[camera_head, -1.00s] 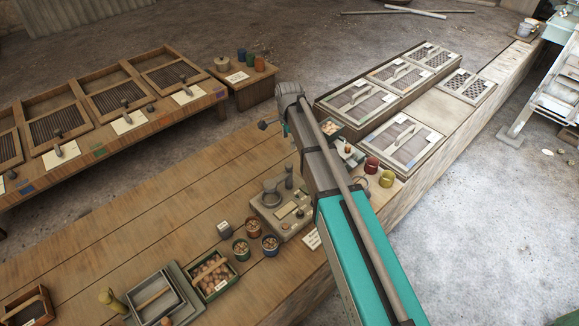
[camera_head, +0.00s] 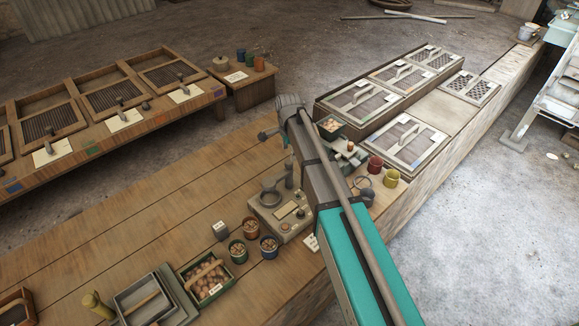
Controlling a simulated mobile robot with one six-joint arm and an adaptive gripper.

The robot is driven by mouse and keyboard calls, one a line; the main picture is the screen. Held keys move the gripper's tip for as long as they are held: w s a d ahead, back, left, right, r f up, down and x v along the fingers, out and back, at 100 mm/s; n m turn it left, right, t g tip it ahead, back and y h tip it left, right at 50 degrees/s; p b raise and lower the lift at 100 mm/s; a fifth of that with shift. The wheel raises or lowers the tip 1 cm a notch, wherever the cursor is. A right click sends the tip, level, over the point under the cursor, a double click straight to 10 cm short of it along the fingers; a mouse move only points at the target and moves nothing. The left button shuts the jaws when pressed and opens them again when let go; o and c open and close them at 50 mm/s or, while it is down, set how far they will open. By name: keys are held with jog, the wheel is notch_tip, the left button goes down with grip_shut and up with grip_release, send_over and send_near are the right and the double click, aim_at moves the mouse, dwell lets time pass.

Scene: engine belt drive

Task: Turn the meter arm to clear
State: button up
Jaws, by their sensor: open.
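The meter (camera_head: 283,213) is a grey box with a round dial, a small plate and knobs on its top. It stands on the wooden bench, left of my arm. An upright grey piece at its back right may be the meter arm; it is partly beside my arm, and its setting is too small to read. My arm reaches up across the bench from the lower right. A small dark end piece, which looks like my gripper (camera_head: 264,135), shows left of the arm's top, apart from the meter. It holds nothing that I can see; its fingers are not clear.
Small cups of pellets (camera_head: 237,251) and a green crate of round pieces (camera_head: 207,281) stand left of the meter. A red cup (camera_head: 375,165) and a yellow cup (camera_head: 392,178) stand right of my arm. Meshed boxes (camera_head: 405,140) lie beyond.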

aim_at(289, 161)
jog(key=shift+f+b, duration=2.35)
jog(key=shift+f, duration=0.3)
grip_shut()
